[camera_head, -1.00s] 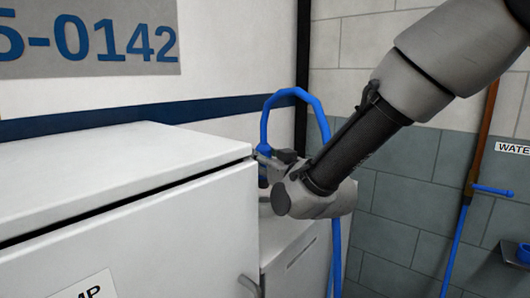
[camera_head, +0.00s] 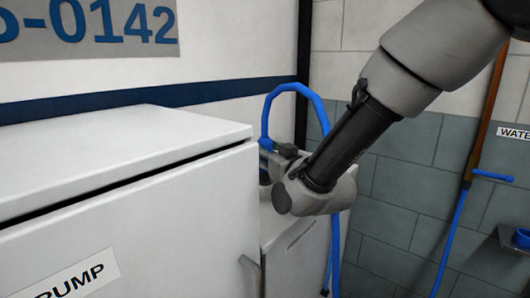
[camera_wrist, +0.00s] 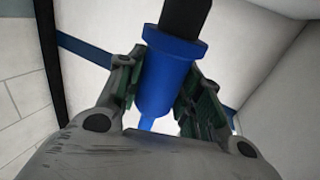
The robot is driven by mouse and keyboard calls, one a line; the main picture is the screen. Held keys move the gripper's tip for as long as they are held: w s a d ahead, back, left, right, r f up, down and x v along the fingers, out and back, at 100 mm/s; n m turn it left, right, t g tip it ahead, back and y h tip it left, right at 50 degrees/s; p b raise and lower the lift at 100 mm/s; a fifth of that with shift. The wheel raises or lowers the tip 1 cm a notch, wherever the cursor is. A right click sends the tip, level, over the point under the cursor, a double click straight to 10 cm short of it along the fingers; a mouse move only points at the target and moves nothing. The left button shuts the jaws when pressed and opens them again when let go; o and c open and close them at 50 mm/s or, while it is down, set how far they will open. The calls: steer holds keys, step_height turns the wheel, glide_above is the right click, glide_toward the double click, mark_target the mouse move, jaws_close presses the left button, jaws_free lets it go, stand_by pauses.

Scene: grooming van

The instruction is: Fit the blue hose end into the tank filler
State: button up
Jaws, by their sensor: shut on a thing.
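My gripper (camera_wrist: 165,82) is shut on the blue hose end (camera_wrist: 166,68) in the wrist view, one finger on each side below its wide collar. A black part (camera_wrist: 187,15) sticks out beyond the collar; I cannot tell whether it belongs to the hose end. In the head view my gripper (camera_head: 272,162) is beside the far corner of the PUMP cabinet, with its fingers partly hidden. The blue hose (camera_head: 294,88) loops up behind it and hangs down to the right. I cannot make out the tank filler in either view.
The white PUMP cabinet (camera_head: 190,215) fills the left foreground. A lower grey-white cabinet (camera_head: 292,258) stands behind it, near my gripper. A brown pipe with a blue tap (camera_head: 490,176) and hose runs down the tiled wall at right, above a small shelf (camera_head: 510,245).

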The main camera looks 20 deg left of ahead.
steer(key=shift+f, duration=0.35)
stand_by(0.7)
steer(key=shift+f, duration=0.55)
stand_by(0.3)
steer(key=shift+f, duration=0.4)
steer(key=shift+f, duration=0.65)
stand_by(0.6)
steer(key=o, duration=1.2)
steer(key=shift+o, duration=0.2)
steer(key=shift+s, duration=0.1)
